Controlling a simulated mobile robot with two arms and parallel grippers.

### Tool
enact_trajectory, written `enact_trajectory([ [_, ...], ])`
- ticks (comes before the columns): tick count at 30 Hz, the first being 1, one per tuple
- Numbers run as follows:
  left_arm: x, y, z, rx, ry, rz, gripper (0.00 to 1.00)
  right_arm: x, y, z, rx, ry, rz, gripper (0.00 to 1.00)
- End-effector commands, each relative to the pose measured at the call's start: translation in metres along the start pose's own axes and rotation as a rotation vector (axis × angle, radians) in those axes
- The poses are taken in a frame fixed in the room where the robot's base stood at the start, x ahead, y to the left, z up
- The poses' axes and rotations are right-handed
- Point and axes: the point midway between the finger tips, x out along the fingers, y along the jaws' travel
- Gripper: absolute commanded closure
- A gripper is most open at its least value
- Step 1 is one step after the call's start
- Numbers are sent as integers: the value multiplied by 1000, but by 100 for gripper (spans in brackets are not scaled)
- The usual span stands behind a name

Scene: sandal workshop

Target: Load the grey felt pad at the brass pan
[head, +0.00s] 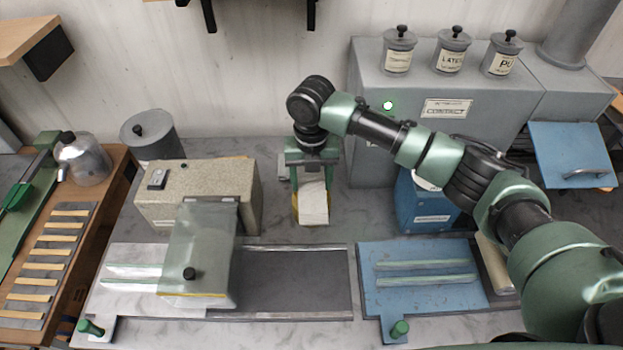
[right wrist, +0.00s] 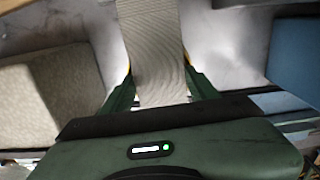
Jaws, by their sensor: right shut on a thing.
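My right gripper (head: 312,200) hangs fingers-down over the back middle of the bench. It is shut on a pale grey, finely ribbed piece (head: 314,212), which looks like the felt pad. Yellow strips show on both sides of the piece. In the right wrist view the pad (right wrist: 153,40) runs as a long band between the green fingers of the right gripper (right wrist: 158,85). I cannot tell whether its far end touches anything. I cannot make out a brass pan for certain. My left gripper is out of view.
A speckled box (head: 195,180) with a hinged clear cover (head: 195,262) stands left. A blue box (head: 425,208) is close on the right, before a grey cabinet (head: 365,150) with lidded jars. A dark plate (head: 295,280) and blue board (head: 425,295) lie in front.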

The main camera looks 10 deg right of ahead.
Motion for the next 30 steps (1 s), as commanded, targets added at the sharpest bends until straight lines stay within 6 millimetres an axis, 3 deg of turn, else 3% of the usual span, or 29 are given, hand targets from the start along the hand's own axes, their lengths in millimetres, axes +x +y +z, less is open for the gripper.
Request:
enact_trajectory([
  [30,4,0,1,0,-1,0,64,11,0,-1,-1,2,-1,73],
])
